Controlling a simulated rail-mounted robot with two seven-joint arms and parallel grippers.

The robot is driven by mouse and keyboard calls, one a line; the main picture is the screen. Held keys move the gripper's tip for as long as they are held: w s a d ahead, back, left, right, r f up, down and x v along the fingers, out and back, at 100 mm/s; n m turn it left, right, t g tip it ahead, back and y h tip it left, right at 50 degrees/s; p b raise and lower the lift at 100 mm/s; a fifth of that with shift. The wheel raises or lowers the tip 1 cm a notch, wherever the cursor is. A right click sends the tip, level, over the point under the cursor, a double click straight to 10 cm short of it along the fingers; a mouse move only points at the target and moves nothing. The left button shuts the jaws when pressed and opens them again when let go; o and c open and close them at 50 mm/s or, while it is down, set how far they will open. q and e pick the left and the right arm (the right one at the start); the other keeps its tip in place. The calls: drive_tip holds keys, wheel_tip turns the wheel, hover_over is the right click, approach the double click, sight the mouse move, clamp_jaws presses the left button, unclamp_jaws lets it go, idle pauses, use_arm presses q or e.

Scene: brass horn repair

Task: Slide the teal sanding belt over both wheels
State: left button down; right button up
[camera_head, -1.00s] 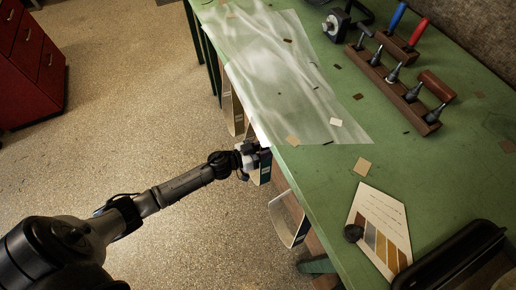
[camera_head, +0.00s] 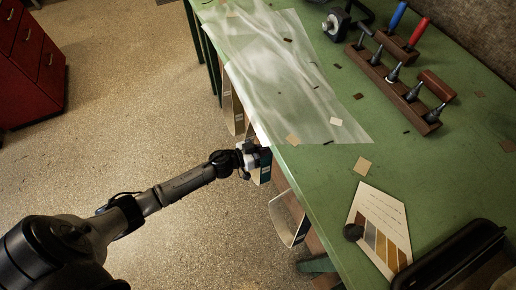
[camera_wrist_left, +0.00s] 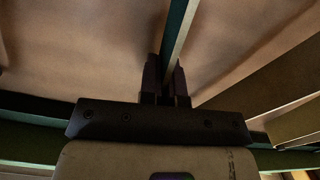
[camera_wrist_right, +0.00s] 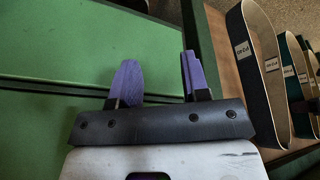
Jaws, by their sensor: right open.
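The teal sanding belt (camera_head: 265,173) is at the bench's near edge in the head view, beside the tip of my left arm. My left gripper (camera_head: 264,154) reaches it from the left. In the left wrist view my left gripper (camera_wrist_left: 167,82) has its two dark fingers closed around the narrow teal edge of the belt (camera_wrist_left: 179,35). My right gripper (camera_wrist_right: 158,80), with purple fingers, is open and empty in the right wrist view; it is outside the head view. A machine with a grey round wheel (camera_head: 335,23) stands at the bench's far end; a second wheel cannot be made out.
On the green bench (camera_head: 330,180) lie a clear sheet (camera_head: 270,60), a wooden tool rack (camera_head: 415,108), a colour card (camera_head: 365,210) and a black case (camera_head: 460,255).

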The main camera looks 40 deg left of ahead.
use_arm(q)
drive_tip(key=shift+r, duration=0.1)
idle(0.4)
drive_tip(key=shift+r, duration=0.1)
drive_tip(key=shift+r+p, duration=0.5)
drive_tip(key=shift+p, duration=0.4)
drive_tip(key=p+v, duration=0.4)
drive_tip(key=v, duration=0.6)
idle(0.5)
idle(0.3)
